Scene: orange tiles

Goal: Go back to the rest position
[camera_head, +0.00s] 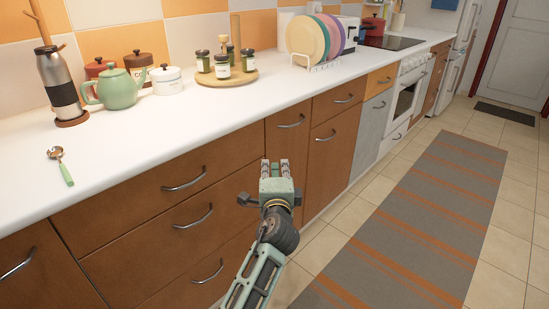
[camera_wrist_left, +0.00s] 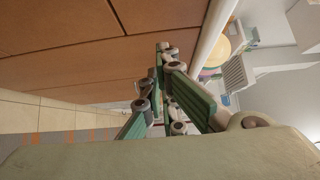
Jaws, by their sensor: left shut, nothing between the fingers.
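My left gripper (camera_head: 274,168) is in front of the brown drawer fronts, below the counter's front edge, pointing away from me. It is apart from the drawers as far as I can tell. In the left wrist view its green fingers (camera_wrist_left: 167,98) are close together, with nothing held between them. My right gripper is in neither view.
The white counter (camera_head: 130,152) runs along the left, with a scoop (camera_head: 62,168), a green teapot (camera_head: 117,88), jars on a round wooden tray (camera_head: 226,80) and a plate rack (camera_head: 316,66). Drawer handles (camera_head: 185,180) stick out. The striped rug (camera_head: 420,215) and floor at right are clear.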

